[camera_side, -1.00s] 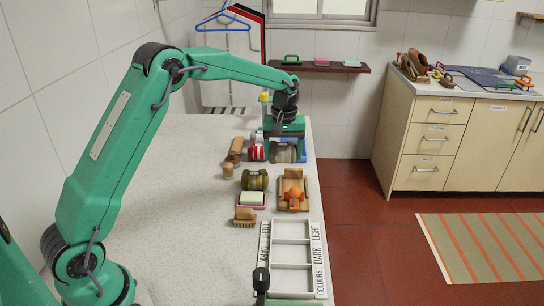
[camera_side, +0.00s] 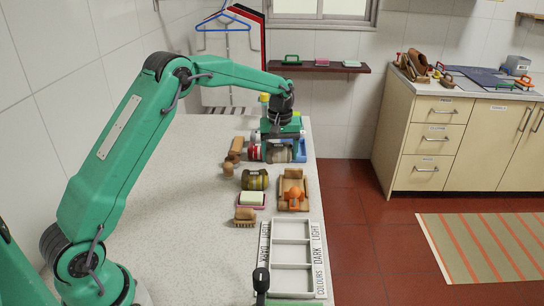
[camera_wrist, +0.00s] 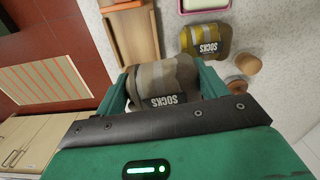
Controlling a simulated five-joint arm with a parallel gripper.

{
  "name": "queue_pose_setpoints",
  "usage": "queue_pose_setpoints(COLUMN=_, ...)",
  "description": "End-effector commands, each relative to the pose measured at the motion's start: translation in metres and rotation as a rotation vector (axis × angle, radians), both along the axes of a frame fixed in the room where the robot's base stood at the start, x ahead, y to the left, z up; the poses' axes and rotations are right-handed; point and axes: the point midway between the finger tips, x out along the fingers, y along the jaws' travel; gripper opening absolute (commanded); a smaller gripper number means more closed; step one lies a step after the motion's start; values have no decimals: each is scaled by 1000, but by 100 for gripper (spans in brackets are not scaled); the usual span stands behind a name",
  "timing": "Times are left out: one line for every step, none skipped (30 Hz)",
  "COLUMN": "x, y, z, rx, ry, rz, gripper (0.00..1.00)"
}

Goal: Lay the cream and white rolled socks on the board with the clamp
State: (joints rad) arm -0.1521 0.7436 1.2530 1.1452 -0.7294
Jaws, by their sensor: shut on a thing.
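My gripper (camera_side: 281,148) is shut on a pair of rolled socks (camera_side: 279,156) at the far end of the table. In the wrist view the roll (camera_wrist: 162,82) sits between the two green fingers. It shows as beige and grey-brown bands with a SOCKS label; whether it is cream and white is hard to tell in this shade. The wooden board (camera_side: 305,199) with the orange clamp (camera_side: 293,192) lies nearer the camera, along the right edge. No socks lie on it. In the wrist view part of a wooden board (camera_wrist: 149,30) shows beyond the roll.
Olive rolled socks (camera_side: 255,180) lie left of the board, with a soap dish (camera_side: 252,200) and brush (camera_side: 245,217) nearby. Red and white socks (camera_side: 254,152) are just left of my gripper. A sectioned, labelled tray (camera_side: 291,254) is nearest. The table's left is clear.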

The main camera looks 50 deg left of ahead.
Motion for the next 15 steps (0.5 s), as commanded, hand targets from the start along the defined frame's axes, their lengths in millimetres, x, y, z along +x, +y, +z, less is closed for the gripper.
queue_pose_setpoints(x=2, y=8, z=-5, rx=0, ry=1, rz=2, gripper=46)
queue_pose_setpoints(x=3, y=12, z=-8, rx=0, ry=1, rz=2, gripper=46)
queue_pose_setpoints(x=4, y=18, z=-11, rx=0, ry=0, rz=3, gripper=46)
queue_pose_setpoints(x=5, y=23, z=-15, rx=0, ry=1, rz=3, gripper=46)
queue_pose_setpoints(x=7, y=27, z=-17, rx=0, ry=1, rz=2, gripper=46)
queue_pose_setpoints(x=9, y=34, z=-21, rx=0, ry=0, rz=3, gripper=46)
queue_pose_setpoints(x=10, y=39, z=-24, rx=0, ry=1, rz=3, gripper=46)
queue_pose_setpoints(x=11, y=43, z=-27, rx=-1, ry=1, rz=3, gripper=46)
queue_pose_setpoints(x=13, y=50, z=-31, rx=0, ry=0, rz=2, gripper=46)
queue_pose_setpoints(x=14, y=54, z=-34, rx=-1, ry=1, rz=2, gripper=46)
queue_pose_setpoints(x=15, y=59, z=-37, rx=0, ry=0, rz=3, gripper=46)
queue_pose_setpoints(x=17, y=65, z=-41, rx=0, ry=0, rz=2, gripper=46)
queue_pose_setpoints(x=18, y=69, z=-43, rx=0, ry=0, rz=2, gripper=46)
queue_pose_setpoints(x=19, y=74, z=-46, rx=0, ry=0, rz=2, gripper=46)
queue_pose_setpoints(x=20, y=79, z=-50, rx=-1, ry=1, rz=2, gripper=46)
